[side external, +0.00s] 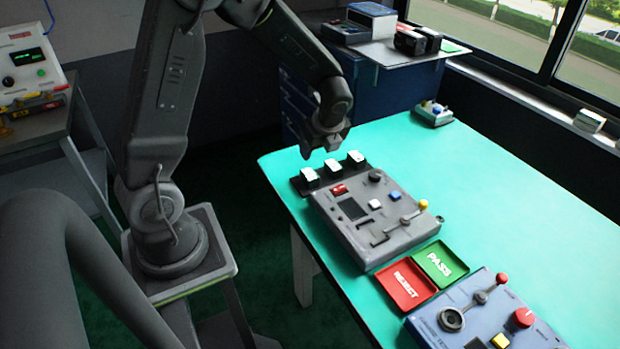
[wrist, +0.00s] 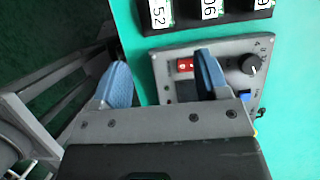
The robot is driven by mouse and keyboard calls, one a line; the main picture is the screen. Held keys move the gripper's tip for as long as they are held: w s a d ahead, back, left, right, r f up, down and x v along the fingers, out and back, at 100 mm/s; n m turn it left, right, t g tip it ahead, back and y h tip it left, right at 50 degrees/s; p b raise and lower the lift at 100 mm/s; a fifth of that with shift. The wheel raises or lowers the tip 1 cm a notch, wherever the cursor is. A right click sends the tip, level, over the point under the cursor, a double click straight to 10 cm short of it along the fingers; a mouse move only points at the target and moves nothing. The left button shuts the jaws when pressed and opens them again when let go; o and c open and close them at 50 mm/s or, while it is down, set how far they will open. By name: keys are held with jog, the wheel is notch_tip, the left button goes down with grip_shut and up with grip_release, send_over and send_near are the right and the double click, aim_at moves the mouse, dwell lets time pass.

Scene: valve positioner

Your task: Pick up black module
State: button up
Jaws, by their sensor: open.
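My gripper (side external: 327,147) is open and empty, pointing down above the far end of the green table. In the wrist view its two blue-padded fingers (wrist: 163,78) are wide apart with nothing between them. Two dark blocks stand on the white shelf at the back: a left one (side external: 410,43) and a right one (side external: 431,36). A black rack (side external: 301,187) with white numbered blocks (side external: 333,166) lies below my gripper, and shows at the top of the wrist view (wrist: 237,16). I cannot tell which of these dark things is the black module.
A grey control box (side external: 350,235) with a lever and knob lies beside the rack. A red REJECT tray (side external: 405,287), a green PASS tray (side external: 440,263) and a blue control box (side external: 480,312) lie nearer. The table's right side is clear (side external: 520,200).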

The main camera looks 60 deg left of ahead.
aim_at(310, 173)
jog(key=x, duration=1.4)
jog(key=shift+w+a+f, duration=0.15)
jog(key=shift+w+a, duration=0.05)
jog(key=shift+a, duration=0.05)
jog(key=shift+c, duration=0.5)
jog(key=c, duration=1)
jog(key=shift+o, duration=0.2)
